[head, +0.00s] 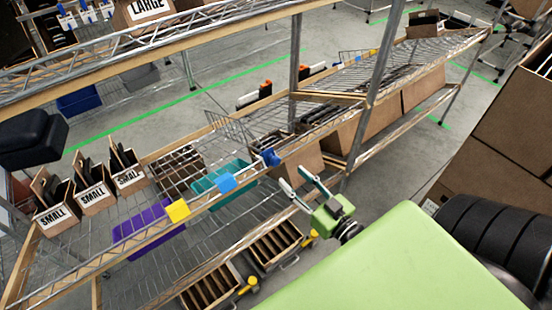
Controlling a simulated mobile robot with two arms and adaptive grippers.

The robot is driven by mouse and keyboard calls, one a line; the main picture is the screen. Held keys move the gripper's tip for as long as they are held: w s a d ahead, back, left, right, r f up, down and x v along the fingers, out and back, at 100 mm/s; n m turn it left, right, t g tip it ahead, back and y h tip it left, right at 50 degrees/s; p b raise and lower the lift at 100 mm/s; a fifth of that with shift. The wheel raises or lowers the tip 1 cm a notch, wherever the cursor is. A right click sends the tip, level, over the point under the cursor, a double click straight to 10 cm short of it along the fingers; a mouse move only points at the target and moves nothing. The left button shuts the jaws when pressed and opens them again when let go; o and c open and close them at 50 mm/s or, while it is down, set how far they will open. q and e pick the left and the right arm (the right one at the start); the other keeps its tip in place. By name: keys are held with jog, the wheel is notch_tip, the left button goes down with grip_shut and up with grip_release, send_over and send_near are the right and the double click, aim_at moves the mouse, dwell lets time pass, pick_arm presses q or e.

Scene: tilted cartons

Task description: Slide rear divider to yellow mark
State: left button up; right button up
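The yellow mark (177,210) is a small square on the wooden front rail of the wire shelf (120,266). A light blue mark (226,182) sits further right on that rail, and a dark blue piece (270,157) further right again. Thin upright wire panels (232,127) stand at the shelf's back edge; I cannot tell which part is the rear divider. My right gripper (292,174) is open and empty, its two fingers apart, just right of and below the dark blue piece. It appears apart from the rail. My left gripper is not in view.
Small cartons (93,196) stand tilted at the shelf's left. Brown cartons (502,160) are stacked at right. A metal post (380,75) rises behind my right gripper.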

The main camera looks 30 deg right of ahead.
aim_at(277, 163)
jog(key=w, duration=0.9)
jog(key=shift+w+a+f+p, duration=0.1)
jog(key=shift+w+a+p, duration=0.1)
jog(key=shift+a+p, duration=0.1)
jog(key=shift+a, duration=0.1)
grip_shut()
